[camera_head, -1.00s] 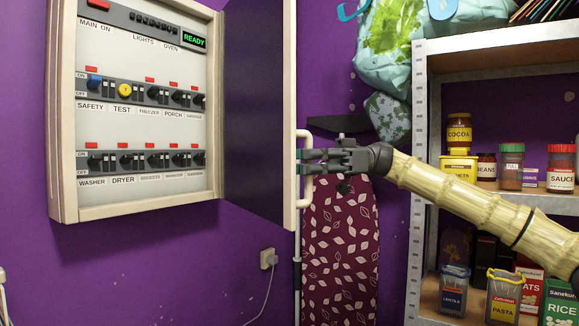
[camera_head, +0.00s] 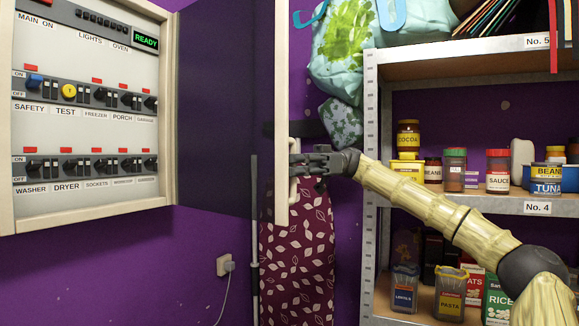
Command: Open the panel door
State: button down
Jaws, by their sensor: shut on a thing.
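The breaker panel (camera_head: 85,125) is on the purple wall at the left, its rows of switches exposed. Its door (camera_head: 225,110) stands wide open to the right, the dark inner face showing and the pale edge (camera_head: 281,60) upright. The pale handle (camera_head: 292,195) is on the door's outer side by that edge. My gripper (camera_head: 298,162) is shut on the handle, coming from the right. Its fingertips are partly hard to make out against the handle.
A metal shelf (camera_head: 370,220) with jars, tins and boxes stands at the right, behind my arm. A patterned ironing board (camera_head: 300,250) and hanging bags (camera_head: 345,55) are behind the gripper. A plugged socket (camera_head: 227,265) is low on the wall.

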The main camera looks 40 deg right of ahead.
jog(key=c, duration=1.4)
grip_release()
jog(key=shift+s, duration=0.1)
jog(key=shift+r, duration=0.1)
send_near(279, 120)
jog(key=a, duration=0.5)
jog(key=shift+w, duration=0.35)
